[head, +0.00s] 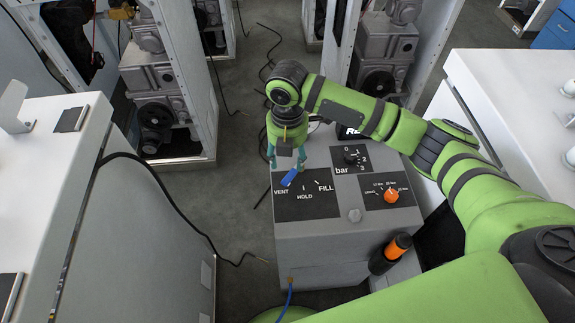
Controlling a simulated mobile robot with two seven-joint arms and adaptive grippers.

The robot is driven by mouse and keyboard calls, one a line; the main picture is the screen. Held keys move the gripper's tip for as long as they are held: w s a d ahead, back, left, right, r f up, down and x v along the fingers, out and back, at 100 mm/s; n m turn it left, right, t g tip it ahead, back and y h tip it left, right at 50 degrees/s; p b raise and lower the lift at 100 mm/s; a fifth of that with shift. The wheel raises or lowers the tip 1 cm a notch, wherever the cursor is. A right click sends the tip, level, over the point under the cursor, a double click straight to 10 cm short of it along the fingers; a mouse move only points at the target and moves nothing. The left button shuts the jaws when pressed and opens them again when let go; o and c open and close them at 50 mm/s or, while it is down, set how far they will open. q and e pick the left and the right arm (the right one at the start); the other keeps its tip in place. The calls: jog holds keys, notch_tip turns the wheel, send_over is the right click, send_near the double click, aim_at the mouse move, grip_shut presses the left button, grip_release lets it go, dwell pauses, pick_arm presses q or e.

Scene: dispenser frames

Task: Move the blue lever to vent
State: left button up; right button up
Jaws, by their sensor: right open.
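The blue lever (288,178) is on the top of a grey box, on a black plate (305,207) marked VENT, HOLD and FILL. The lever shows just above the VENT label, with its upper end close to the gripper. I cannot tell its exact setting. My right gripper (287,162) points down above the lever, with its teal fingers apart on either side. It is open, and I cannot tell whether it touches the lever. My left gripper is not in view.
The grey box (340,245) also carries a bar dial (351,156), an orange knob (391,195) and an orange-black handle (393,250) at its front. White counters stand left (40,180) and right (515,85). Cables lie on the floor between the dispenser frames.

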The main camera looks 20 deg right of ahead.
notch_tip(320, 180, up, 6)
jog(key=shift+f, duration=0.1)
dwell(0.6)
